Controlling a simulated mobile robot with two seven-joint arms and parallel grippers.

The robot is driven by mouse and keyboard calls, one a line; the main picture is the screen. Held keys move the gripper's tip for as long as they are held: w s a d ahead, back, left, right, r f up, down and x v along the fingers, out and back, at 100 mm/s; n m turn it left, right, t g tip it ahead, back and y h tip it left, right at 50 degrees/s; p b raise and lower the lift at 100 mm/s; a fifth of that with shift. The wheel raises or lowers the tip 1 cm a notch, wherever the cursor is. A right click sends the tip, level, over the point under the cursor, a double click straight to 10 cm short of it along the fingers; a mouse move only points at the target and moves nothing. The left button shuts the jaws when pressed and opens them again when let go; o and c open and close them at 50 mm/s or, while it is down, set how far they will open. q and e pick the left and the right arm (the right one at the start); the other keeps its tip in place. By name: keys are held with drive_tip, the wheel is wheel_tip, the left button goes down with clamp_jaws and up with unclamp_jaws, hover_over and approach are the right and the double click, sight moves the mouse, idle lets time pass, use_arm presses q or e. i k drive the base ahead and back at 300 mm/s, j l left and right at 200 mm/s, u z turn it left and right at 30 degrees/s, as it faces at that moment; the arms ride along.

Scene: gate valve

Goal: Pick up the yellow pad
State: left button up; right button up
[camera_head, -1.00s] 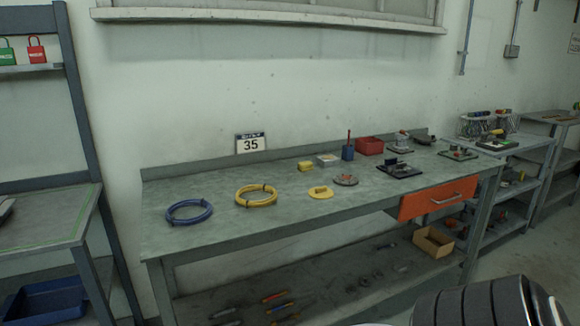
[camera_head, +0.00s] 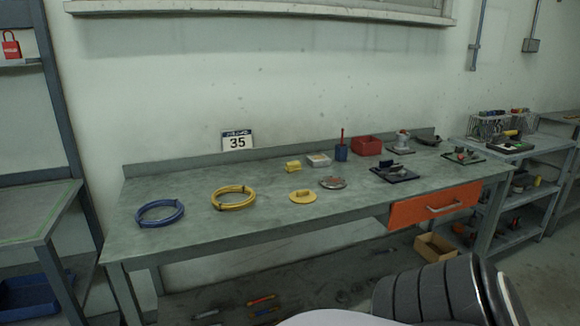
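Two yellow items on the workbench (camera_head: 190,232) could be the yellow pad. One is a flat round yellow pad (camera_head: 303,198) with a raised block on top, near the bench's middle. The other is a small yellow block (camera_head: 292,166) farther back, by the rear upstand. Neither of my grippers is in view.
A yellow coil (camera_head: 233,198) and a blue coil (camera_head: 160,213) lie left of the pad. A grey disc (camera_head: 333,183) lies close at its right. A red bin (camera_head: 367,145) and dark fixture (camera_head: 394,173) stand farther right. An orange drawer (camera_head: 435,205) hangs under the front edge.

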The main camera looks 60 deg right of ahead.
sight(295, 166)
drive_tip(key=k+l+u, duration=0.1)
drive_tip(key=k+l, duration=0.15)
drive_tip(key=l, duration=0.2)
drive_tip(key=k+l, duration=0.25)
drive_tip(key=l, duration=0.2)
drive_tip(key=k+l+u, duration=0.15)
drive_tip(key=k+l, duration=0.15)
drive_tip(key=l, duration=0.15)
